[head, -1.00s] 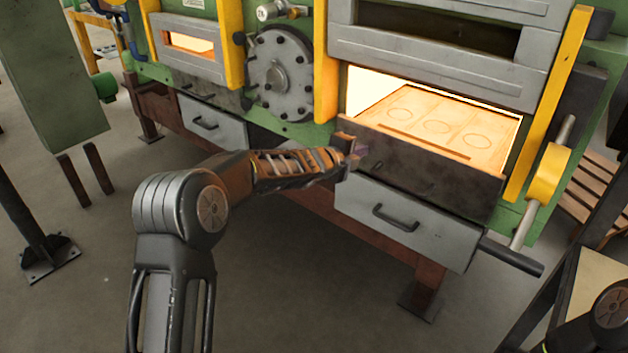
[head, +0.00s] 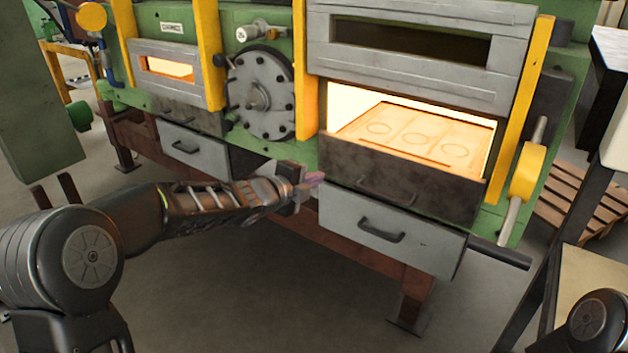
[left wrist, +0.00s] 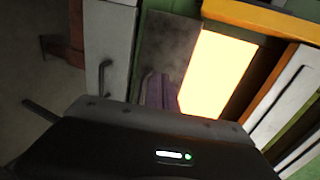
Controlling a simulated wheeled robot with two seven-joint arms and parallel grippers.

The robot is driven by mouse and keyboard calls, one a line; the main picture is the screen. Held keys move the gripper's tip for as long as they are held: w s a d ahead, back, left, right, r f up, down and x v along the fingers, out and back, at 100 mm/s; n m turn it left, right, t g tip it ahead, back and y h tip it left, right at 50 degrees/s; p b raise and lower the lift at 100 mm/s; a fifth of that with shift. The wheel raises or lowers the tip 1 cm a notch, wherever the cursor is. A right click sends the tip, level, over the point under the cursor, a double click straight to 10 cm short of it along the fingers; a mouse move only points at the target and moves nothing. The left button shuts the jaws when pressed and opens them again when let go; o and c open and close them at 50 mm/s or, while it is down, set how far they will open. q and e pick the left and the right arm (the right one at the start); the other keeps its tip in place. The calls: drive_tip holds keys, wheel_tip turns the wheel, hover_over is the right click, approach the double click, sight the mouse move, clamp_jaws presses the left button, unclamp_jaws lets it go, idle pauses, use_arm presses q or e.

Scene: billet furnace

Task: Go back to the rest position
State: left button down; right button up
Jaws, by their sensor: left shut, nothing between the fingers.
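My left gripper (head: 312,181) is shut and empty in the head view. It is in front of the furnace (head: 306,60), just left of the dark lower door (head: 400,185) with its handle. I cannot tell whether the fingertips touch anything. Its fingers also show in the left wrist view (left wrist: 158,92), with the glowing opening (left wrist: 217,75) to their right. The glowing furnace chamber (head: 415,135) stands open above the dark door, its floor bare with round marks. At the lower right of the head view a dark joint of my right arm shows, but not its gripper.
A grey drawer (head: 390,231) with a handle sits below the dark door, with a dark bar (head: 500,254) sticking out at its right. A beige-topped table (head: 590,285) stands at the right, before a wooden pallet (head: 585,197). The floor (head: 260,300) in front is clear.

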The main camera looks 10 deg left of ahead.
idle(0.4)
use_arm(q)
drive_tip(key=s+d+f+n+g+p, duration=0.1)
drive_tip(key=s+d+f+n+g, duration=0.1)
drive_tip(key=s+f+n, duration=0.4)
drive_tip(key=s+d+f+n+g+p, duration=0.1)
drive_tip(key=s+d+f+n, duration=0.15)
drive_tip(key=f+n, duration=0.45)
drive_tip(key=s+d+f+n+g+p, duration=0.15)
drive_tip(key=s+f+n, duration=0.3)
drive_tip(key=f, duration=0.45)
drive_tip(key=s+d+f+n+g+p, duration=0.1)
drive_tip(key=s+f, duration=0.3)
drive_tip(key=s, duration=0.6)
drive_tip(key=s+d+f+n+g+p, duration=0.1)
drive_tip(key=s+f+n+g+p, duration=0.2)
drive_tip(key=s, duration=0.7)
drive_tip(key=s+d+f+n+g+y+p, duration=0.1)
drive_tip(key=s+f+g, duration=0.3)
drive_tip(key=s, duration=0.6)
drive_tip(key=shift+s+d+f+n+p, duration=0.3)
drive_tip(key=shift+f+n+p, duration=0.35)
drive_tip(key=shift+n, duration=0.2)
drive_tip(key=shift+g, duration=0.25)
drive_tip(key=shift+d, duration=0.1)
